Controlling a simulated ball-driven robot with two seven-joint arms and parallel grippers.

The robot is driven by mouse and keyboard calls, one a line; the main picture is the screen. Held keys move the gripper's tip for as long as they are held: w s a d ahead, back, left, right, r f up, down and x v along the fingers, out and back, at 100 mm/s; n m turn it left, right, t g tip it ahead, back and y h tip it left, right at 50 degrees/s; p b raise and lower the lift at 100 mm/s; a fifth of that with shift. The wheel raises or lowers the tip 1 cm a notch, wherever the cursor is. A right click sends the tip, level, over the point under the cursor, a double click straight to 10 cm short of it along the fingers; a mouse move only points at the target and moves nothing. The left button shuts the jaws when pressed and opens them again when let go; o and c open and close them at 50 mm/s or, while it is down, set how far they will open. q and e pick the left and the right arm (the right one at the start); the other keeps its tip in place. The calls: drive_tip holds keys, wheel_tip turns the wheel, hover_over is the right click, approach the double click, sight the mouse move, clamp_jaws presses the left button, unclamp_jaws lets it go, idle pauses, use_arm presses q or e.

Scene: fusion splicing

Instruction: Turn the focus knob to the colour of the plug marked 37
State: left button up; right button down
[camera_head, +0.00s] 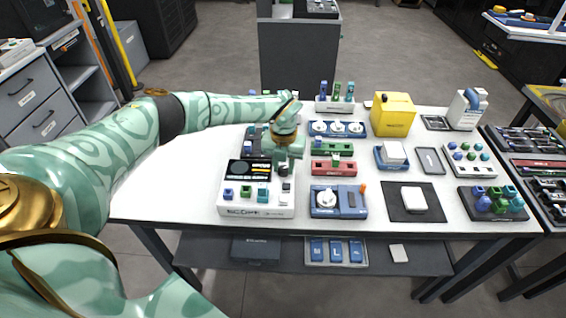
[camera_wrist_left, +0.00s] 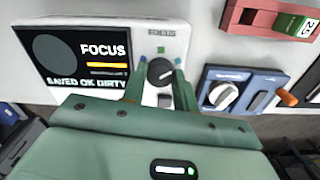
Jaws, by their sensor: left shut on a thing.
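The white scope (camera_head: 256,211) stands at the front left of the table. Its dark screen (camera_wrist_left: 88,58) reads FOCUS, with an orange bar and SAVED OK DIRTY below. The dark grey focus knob (camera_wrist_left: 160,72) is on its top, with a green mark (camera_wrist_left: 160,50) behind it and bluish marks at either side. I cannot tell for sure which mark its pointer faces. My left gripper (camera_head: 283,163) is shut on the knob, one finger at each side. Several coloured plugs sit along the scope's front. No 37 is legible. My right gripper is not in view.
A red holder (camera_head: 333,167) carries a green plug marked 25 (camera_wrist_left: 308,27). A blue device (camera_head: 352,203) with a white dial and orange-tipped lever stands right of the scope. A yellow box (camera_head: 392,115) stands behind. The table's left part is clear.

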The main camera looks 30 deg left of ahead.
sight(284, 168)
use_arm(q)
drive_tip(key=shift+m, duration=0.6)
drive_tip(key=o, duration=0.7)
wheel_tip(284, 168, up, 16)
drive_tip(key=p, duration=0.4)
drive_tip(key=shift+r, duration=0.15)
